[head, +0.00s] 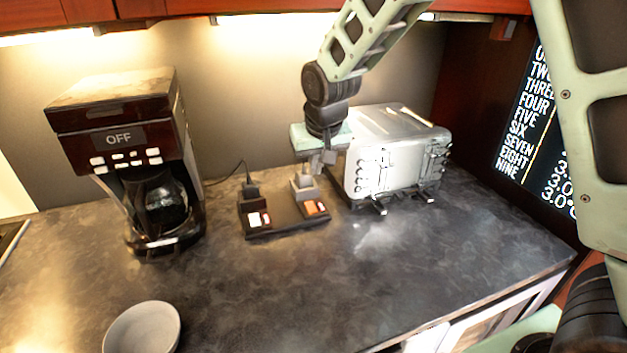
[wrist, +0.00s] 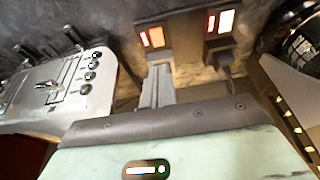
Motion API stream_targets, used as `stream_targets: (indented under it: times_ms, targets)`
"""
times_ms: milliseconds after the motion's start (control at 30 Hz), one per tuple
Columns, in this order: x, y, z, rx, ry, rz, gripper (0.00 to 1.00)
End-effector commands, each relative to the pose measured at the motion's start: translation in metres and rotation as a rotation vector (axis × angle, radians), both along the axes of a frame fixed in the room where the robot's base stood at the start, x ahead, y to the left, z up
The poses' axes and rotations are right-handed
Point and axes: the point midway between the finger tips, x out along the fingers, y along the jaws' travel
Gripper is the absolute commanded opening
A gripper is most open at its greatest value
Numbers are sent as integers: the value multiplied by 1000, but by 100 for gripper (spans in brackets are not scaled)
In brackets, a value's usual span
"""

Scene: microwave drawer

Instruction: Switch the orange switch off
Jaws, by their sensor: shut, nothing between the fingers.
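The orange switch (head: 315,208) is the right one on a dark switch strip (head: 285,225) lying on the counter. It glows orange, and it also shows in the wrist view (wrist: 152,38) at the top middle. A second switch (head: 258,218), red and white, sits to its left on the strip, and also shows in the wrist view (wrist: 221,22). My gripper (head: 316,168) is above and behind the orange switch, pointing down, with its fingers shut and empty. In the wrist view the fingers (wrist: 158,82) lie just below the orange switch. Whether they touch anything there, I cannot tell.
A silver toaster (head: 392,165) stands close to the right of my gripper. A coffee maker (head: 120,140) reading OFF stands at the left. A dark plug (head: 251,188) with a cord is behind the left switch. A bowl (head: 142,328) is at the front.

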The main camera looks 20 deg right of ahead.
Motion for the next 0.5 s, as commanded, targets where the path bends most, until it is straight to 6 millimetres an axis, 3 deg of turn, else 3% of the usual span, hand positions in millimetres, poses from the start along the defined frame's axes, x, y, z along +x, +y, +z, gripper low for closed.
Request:
stream_targets:
  times_ms: [500]
  targets:
    - [-2,-1,7,0,0,0,0]
